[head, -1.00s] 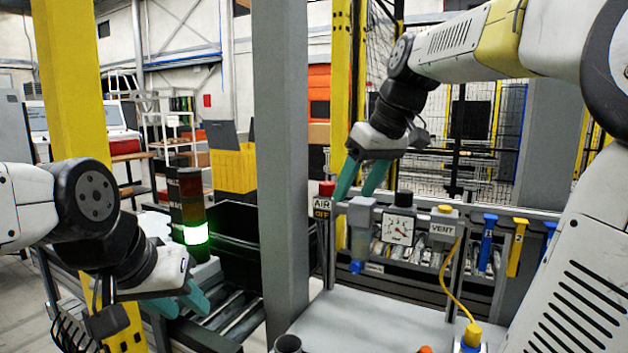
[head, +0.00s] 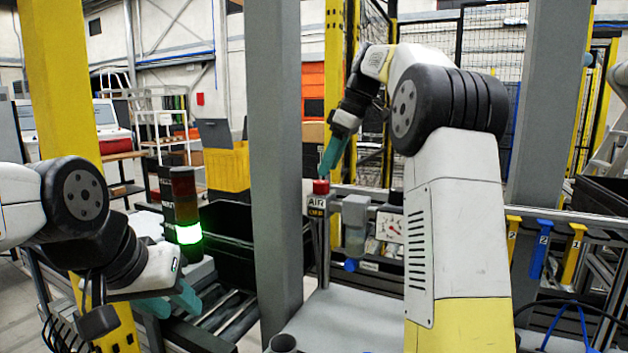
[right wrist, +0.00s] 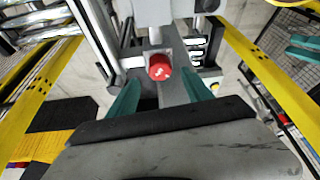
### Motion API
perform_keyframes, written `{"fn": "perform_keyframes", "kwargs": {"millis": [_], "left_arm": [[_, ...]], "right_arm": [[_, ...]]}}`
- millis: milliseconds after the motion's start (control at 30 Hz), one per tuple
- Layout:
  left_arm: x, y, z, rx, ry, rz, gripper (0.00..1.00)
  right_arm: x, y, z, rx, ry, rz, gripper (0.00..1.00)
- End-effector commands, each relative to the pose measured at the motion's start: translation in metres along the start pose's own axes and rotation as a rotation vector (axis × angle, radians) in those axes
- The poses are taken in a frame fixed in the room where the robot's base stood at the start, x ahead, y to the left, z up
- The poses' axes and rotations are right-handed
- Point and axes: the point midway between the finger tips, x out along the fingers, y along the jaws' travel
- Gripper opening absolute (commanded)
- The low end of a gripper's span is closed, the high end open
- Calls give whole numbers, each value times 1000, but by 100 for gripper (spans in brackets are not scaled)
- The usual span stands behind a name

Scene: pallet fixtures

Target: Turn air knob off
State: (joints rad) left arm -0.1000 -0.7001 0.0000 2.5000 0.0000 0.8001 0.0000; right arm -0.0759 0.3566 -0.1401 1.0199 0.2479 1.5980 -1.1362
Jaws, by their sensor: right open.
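The red air knob (head: 321,187) sits on top of a post, above a label reading AIR (head: 317,203) with a second small label under it. In the right wrist view the red knob (right wrist: 160,68) shows a white mark on its face and lies between and beyond my two teal fingers. My right gripper (head: 329,160) points down just above the knob; it is open and empty, and in the wrist view its fingertips (right wrist: 163,92) stand apart. Whether a finger touches the knob I cannot tell. My left gripper (head: 172,304) is at the lower left, away from the knob, its teal fingers apart.
A grey pillar (head: 275,170) stands just left of the knob. A pressure gauge (head: 389,228) and a clear filter bowl (head: 355,225) are right of it. A lit green stack light (head: 189,234) stands left. A grey tabletop (head: 350,325) lies in front.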

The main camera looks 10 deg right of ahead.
Motion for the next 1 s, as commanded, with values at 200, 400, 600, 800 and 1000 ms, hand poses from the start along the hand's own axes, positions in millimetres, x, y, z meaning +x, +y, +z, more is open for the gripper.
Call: {"fn": "perform_keyframes", "kwargs": {"millis": [200, 400, 600, 800, 1000], "left_arm": [[0, 0, 0, 0, 0, 0, 36], [0, 0, 0, 0, 0, 0, 36], [0, 0, 0, 0, 0, 0, 36], [0, 0, 0, 0, 0, 0, 36], [0, 0, 0, 0, 0, 0, 36]], "right_arm": [[35, 0, 0, 1, -1, -1, 59], [48, 0, 0, 2, 0, 1, 59], [49, 0, 0, 2, 1, 2, 59], [49, 0, 0, 2, 1, 2, 31], [49, 0, 0, 2, 1, 2, 0]]}}
